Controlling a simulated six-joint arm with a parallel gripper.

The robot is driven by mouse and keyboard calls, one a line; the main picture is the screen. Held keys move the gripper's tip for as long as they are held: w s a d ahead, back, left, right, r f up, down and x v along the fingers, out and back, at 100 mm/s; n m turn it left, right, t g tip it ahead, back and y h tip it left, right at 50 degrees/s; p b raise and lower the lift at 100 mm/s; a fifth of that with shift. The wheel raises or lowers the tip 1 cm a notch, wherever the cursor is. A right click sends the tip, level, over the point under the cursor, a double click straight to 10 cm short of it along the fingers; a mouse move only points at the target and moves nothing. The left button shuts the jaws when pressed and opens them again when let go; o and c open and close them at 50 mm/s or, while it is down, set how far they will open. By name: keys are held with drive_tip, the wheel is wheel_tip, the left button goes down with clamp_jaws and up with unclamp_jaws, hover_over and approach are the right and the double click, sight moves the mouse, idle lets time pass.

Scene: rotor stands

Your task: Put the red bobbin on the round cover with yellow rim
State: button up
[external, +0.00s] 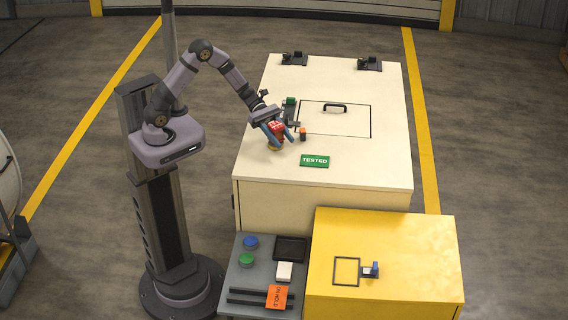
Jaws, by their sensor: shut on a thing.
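The red bobbin (277,126) is between the blue fingers of my gripper (280,138), which is shut on it. The bobbin has pale markings on its side. A small part of the round cover with yellow rim (273,148) shows just below the fingers, on top of the cream cabinet. The fingers and the bobbin hide most of the cover. I cannot tell whether the bobbin touches the cover or is a little above it.
An orange-topped post (303,134) stands close to the right of my gripper. A dark fixture with a green block (290,103) is just behind. The cream cabinet (385,150) has a handled hatch (335,107) and a green TESTED sign (315,161). Its right side is clear.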

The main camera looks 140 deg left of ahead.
drive_tip(key=shift+f, duration=0.25)
drive_tip(key=o, duration=1.3)
drive_tip(key=shift+c, duration=0.2)
drive_tip(key=shift+r, duration=0.1)
drive_tip(key=shift+s+r, duration=0.1)
drive_tip(key=b+v, duration=0.2)
drive_tip(key=v, duration=0.9)
drive_tip(key=shift+s, duration=0.4)
drive_tip(key=shift+d+r, duration=0.1)
